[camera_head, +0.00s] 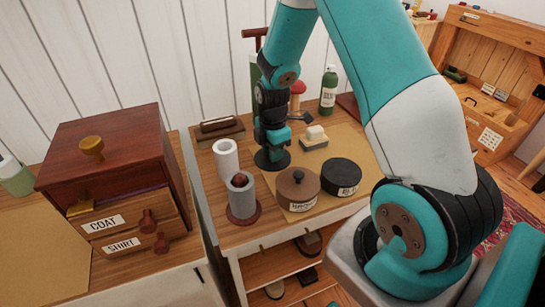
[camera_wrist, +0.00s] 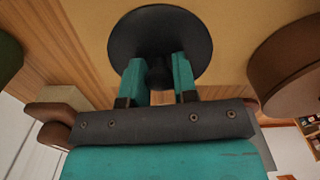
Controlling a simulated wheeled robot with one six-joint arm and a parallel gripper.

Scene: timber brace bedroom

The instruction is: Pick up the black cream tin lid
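The black cream tin lid (camera_head: 270,161) is a round black disc below my gripper (camera_head: 273,141). In the wrist view the lid (camera_wrist: 190,38) shows from above, its small knob between the two teal fingers of my gripper (camera_wrist: 159,76). The fingers look closed against both sides of the knob. I cannot tell whether the lid rests on the tan mat or hangs just above it. The black tin (camera_head: 342,177), its label partly readable, stands to the right with a dark top and no knob. The brown tin (camera_head: 298,189) has a knobbed brown lid on it.
A grey cylinder (camera_head: 242,198) and a white cylinder (camera_head: 226,159) stand left of the tins. A brush (camera_head: 314,138) and a green bottle (camera_head: 328,90) are behind. A wooden drawer box (camera_head: 115,180) stands at the left. The tan mat (camera_head: 345,146) has some bare room.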

